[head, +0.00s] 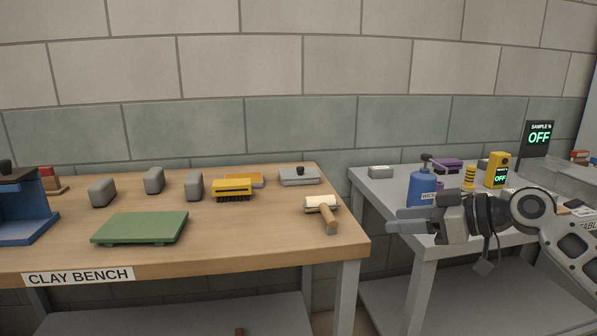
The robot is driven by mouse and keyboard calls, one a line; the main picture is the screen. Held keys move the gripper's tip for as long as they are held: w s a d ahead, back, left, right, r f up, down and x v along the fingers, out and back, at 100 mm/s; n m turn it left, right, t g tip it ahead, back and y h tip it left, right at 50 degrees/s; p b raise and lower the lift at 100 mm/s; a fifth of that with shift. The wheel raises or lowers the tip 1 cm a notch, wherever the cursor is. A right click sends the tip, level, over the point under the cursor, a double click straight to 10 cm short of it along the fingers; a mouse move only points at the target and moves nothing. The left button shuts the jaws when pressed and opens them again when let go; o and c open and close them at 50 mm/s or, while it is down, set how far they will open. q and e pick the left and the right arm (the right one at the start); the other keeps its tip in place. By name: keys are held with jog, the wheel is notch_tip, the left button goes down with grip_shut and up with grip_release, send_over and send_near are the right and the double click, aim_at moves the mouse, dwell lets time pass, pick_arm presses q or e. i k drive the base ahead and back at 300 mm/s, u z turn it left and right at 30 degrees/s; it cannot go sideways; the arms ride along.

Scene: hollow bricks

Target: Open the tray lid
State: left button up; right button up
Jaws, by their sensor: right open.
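A low grey tray with a flat lid and a small black knob (299,177) sits at the back right of the wooden bench. The lid looks closed, with no gap that I can make out. My right gripper (394,220) is open and empty. It points left, in front of the grey table at the right, well apart from the tray and nearer to me. My left gripper is out of view.
The wooden bench (270,220) holds a green board (140,227), several grey blocks, a yellow brush (233,187), a roller (325,210) and a blue device (25,215). A blue bottle (421,188) stands behind my right gripper. The bench's front right is clear.

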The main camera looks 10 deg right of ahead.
aim_at(300, 173)
jog(key=i, duration=1.35)
